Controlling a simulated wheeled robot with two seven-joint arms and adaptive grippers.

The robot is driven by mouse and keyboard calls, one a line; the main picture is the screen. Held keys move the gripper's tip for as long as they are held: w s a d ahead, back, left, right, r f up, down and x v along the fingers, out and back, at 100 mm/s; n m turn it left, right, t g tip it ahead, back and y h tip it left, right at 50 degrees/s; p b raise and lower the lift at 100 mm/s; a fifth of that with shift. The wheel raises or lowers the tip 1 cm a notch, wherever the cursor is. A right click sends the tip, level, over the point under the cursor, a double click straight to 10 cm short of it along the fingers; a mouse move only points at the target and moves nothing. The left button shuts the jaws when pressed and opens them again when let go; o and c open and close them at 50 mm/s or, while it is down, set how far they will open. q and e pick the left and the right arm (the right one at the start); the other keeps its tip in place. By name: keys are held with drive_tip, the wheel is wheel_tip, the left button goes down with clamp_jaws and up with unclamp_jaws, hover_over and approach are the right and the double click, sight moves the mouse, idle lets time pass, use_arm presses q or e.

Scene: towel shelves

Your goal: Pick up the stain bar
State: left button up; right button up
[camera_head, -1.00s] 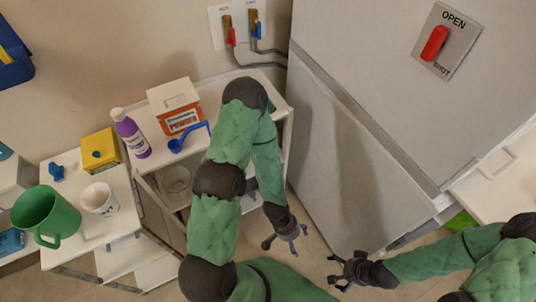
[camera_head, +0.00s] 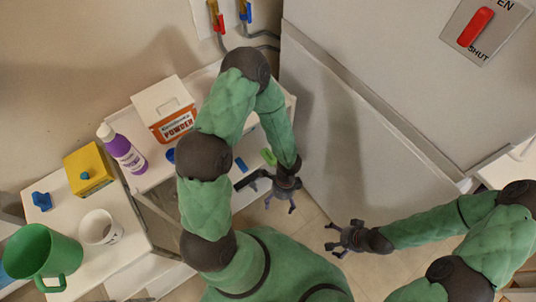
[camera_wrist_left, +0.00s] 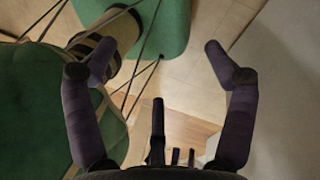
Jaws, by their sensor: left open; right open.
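My left gripper (camera_head: 281,203) is open and empty, pointing down beside the cart's front right, apart from both bars. In the left wrist view the open fingers of my left gripper (camera_wrist_left: 158,55) have floor and green parts of my body beyond them, with no bar visible. My right gripper (camera_head: 337,238) is open and empty over the floor at right.
A powder box (camera_head: 165,108) and purple bottle (camera_head: 122,148) stand on the cart (camera_head: 150,180). A left table (camera_head: 125,250) holds a yellow box (camera_head: 88,168), white cup (camera_head: 99,228) and green mug (camera_head: 42,254). A large grey cabinet (camera_head: 350,130) bounds the right.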

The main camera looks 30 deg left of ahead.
use_arm(q)
drive_tip(key=w+a+m+t+y, duration=0.2)
drive_tip(key=w+a+m+y, duration=0.1)
drive_tip(key=w+a+m, duration=0.15)
drive_tip(key=m+t+y, duration=0.3)
drive_tip(key=m, duration=0.1)
approach(269, 158)
drive_tip(key=b+x, duration=0.1)
drive_tip(key=x, duration=0.1)
drive_tip(key=b+x, duration=0.1)
drive_tip(key=x, duration=0.2)
drive_tip(key=shift+s+a+b, duration=0.1)
drive_tip(key=shift+s+b, duration=0.15)
drive_tip(key=shift+b, duration=0.05)
drive_tip(key=b+x, duration=0.2)
drive_tip(key=x, duration=0.3)
drive_tip(key=shift+w, duration=0.2)
drive_tip(key=c, duration=1.3)
